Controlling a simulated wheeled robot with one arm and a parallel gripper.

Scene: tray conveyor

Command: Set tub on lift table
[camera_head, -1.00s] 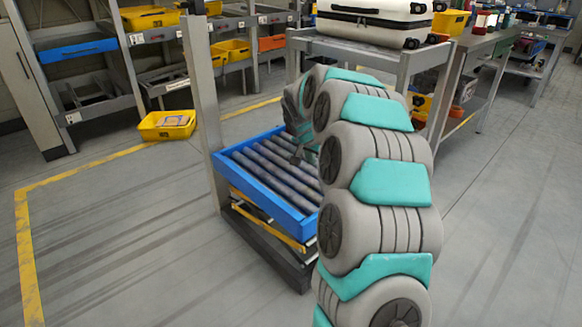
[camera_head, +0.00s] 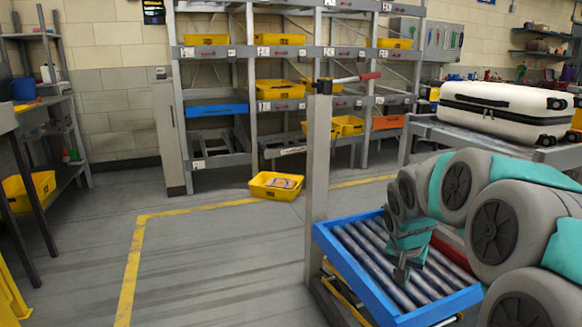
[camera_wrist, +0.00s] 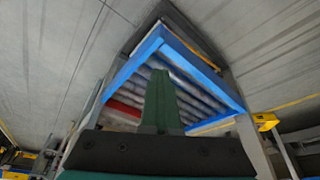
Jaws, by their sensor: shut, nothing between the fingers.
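A yellow tub (camera_head: 276,186) stands on the floor left of the lift table, with some flat items inside it. A yellow tub (camera_wrist: 266,121) also shows at the right of the wrist view. The lift table (camera_head: 347,268) has a blue frame around grey rollers; its blue rim (camera_wrist: 130,68) also shows in the wrist view. No tub is visible on the rollers, though my arm hides part of them. My gripper (camera_head: 401,274) is shut and empty, pointing down over the rollers; its green fingers (camera_wrist: 160,98) fill the middle of the wrist view.
A grey post (camera_head: 318,175) rises at the lift table's far left corner. A red strip (camera_head: 455,247) shows on the table, partly behind my arm. A white suitcase (camera_head: 505,108) lies on a bench at right. Floor left of the table is clear.

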